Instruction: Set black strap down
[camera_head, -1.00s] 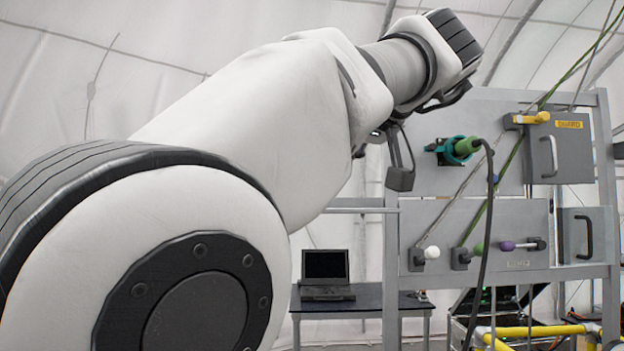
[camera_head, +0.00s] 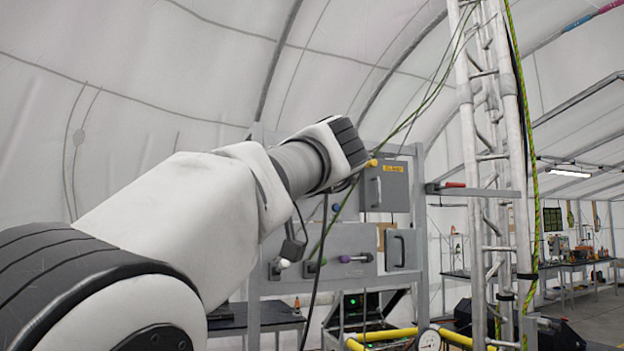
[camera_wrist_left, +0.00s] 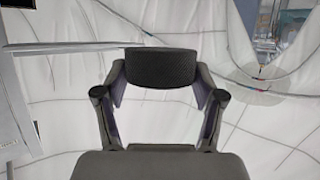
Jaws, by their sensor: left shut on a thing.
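The black strap (camera_wrist_left: 162,68) shows in the left wrist view as a dark, textured, curved band. It lies across the gap between the finger ends of my left gripper (camera_wrist_left: 160,82), which is shut on it. The strap appears clear of any surface there, with pale tent fabric behind it. In the head view my left arm reaches up and to the right. Its rounded wrist hides the left gripper and the strap. My right gripper is in neither view.
A grey panel frame with a latched box (camera_head: 388,187), knobs and a door handle stands behind my left arm. A tall metal truss (camera_head: 490,170) with ropes rises right of it. Yellow pipes (camera_head: 385,336) and a gauge (camera_head: 429,341) are low in front. Tables (camera_head: 580,263) stand far right.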

